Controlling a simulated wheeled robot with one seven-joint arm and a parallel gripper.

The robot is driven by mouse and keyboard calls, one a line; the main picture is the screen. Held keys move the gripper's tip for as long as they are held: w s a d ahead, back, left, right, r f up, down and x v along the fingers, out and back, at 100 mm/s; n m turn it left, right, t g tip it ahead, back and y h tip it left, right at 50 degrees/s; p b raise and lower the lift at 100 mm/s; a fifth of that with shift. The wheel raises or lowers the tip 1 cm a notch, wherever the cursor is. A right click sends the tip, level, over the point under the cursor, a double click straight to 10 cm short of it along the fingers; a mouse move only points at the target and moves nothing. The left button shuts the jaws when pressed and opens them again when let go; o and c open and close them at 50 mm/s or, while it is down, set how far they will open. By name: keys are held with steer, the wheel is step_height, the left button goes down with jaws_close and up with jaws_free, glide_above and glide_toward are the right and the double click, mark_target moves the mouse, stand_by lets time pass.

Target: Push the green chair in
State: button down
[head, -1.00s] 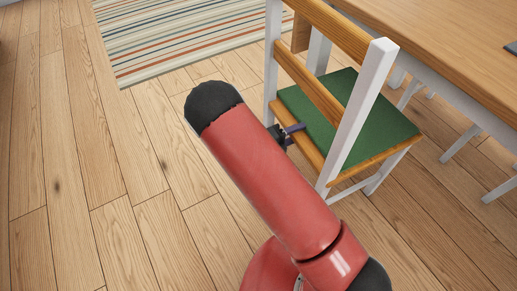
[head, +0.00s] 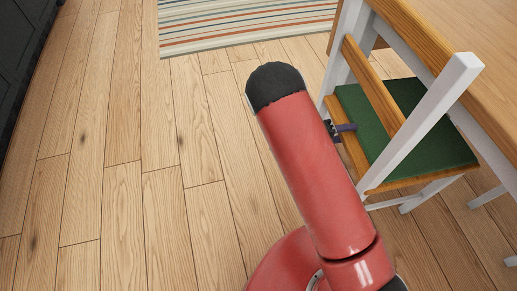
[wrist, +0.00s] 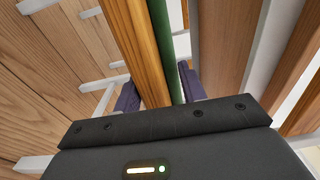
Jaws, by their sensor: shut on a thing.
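The green chair (head: 430,145) has a green seat, a wooden front rail and slats, and white posts. It stands upright at the right of the head view, with its back towards me, close to the table (head: 450,30). My gripper (head: 345,127), mostly hidden behind my red arm, is at the rear edge of the seat, below the back slats. In the wrist view, my gripper's purple fingers (wrist: 160,90) lie either side of the chair's wooden seat edge (wrist: 150,60) and green seat strip (wrist: 176,60). The gripper is shut on this edge.
A striped rug (head: 240,22) lies on the wooden floor beyond the chair. A dark cabinet (head: 22,55) stands at the far left. The floor (head: 150,200) left of my arm is clear. White legs show under the table at the right.

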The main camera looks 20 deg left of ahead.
steer(key=shift+d+f, duration=0.15)
steer(key=shift+d, duration=0.05)
steer(key=shift+s, duration=0.1)
steer(key=c, duration=1.3)
jaws_free()
steer(key=o, duration=0.5)
steer(key=shift+a, duration=0.2)
steer(key=shift+o, duration=0.6)
steer(key=shift+p, duration=0.3)
steer(key=shift+a+r, duration=0.1)
steer(key=shift+r, duration=0.1)
steer(key=p+v, duration=0.1)
steer(key=v, duration=1.1)
steer(key=shift+p, duration=0.4)
